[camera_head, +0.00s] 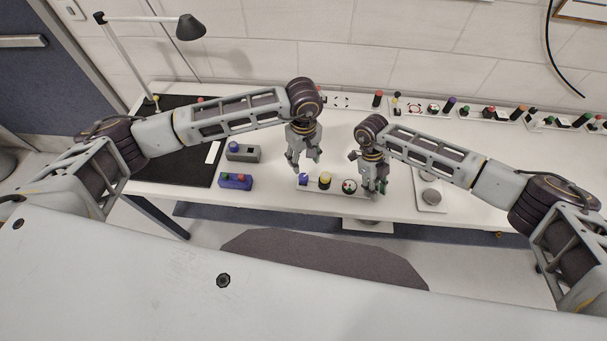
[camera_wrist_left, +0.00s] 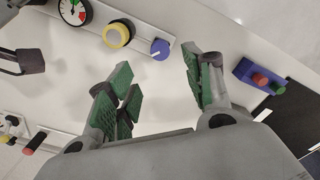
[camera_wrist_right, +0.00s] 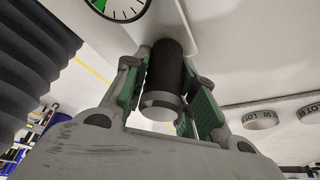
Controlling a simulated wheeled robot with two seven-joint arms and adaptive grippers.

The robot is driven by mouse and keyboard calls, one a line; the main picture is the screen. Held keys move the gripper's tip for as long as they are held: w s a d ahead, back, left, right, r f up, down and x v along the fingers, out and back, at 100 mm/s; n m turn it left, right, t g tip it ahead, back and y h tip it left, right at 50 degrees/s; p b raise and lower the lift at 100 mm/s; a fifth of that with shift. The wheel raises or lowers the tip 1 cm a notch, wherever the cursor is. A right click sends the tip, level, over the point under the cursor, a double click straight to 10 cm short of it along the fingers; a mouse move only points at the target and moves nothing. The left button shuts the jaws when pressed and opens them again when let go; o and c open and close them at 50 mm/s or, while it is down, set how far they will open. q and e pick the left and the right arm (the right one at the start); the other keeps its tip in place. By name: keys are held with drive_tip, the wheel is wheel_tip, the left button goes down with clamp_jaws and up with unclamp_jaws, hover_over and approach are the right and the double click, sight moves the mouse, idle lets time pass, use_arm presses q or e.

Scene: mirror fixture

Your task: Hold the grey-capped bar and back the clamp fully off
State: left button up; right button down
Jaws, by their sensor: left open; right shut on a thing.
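A white fixture strip (camera_head: 335,190) lies near the table's front edge. It carries a blue knob (camera_head: 304,180), a yellow knob (camera_head: 325,180) and a round dial (camera_head: 349,186) with a green and red face. The black bar with a grey cap (camera_wrist_right: 160,104) stands beyond the dial; my right gripper (camera_head: 375,190) is shut around it. My left gripper (camera_head: 304,161) is open and empty above the strip, behind the blue knob. In the left wrist view the blue knob (camera_wrist_left: 159,49) and yellow knob (camera_wrist_left: 117,34) lie beyond its fingers, apart from them. I cannot tell which part is the clamp.
A blue box with red and green buttons (camera_head: 235,181) and a grey box with a blue button (camera_head: 243,152) sit left. A black mat (camera_head: 180,150) and a lamp (camera_head: 190,27) are further left. A plate with round discs (camera_head: 430,207) lies right. Several fixtures line the back.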

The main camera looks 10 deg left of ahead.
sight(303, 177)
use_arm(q)
wheel_tip(303, 177, down, 10)
drive_tip(key=shift+r, duration=0.15)
idle(0.4)
drive_tip(key=c, duration=1.1)
drive_tip(key=shift+o, duration=0.2)
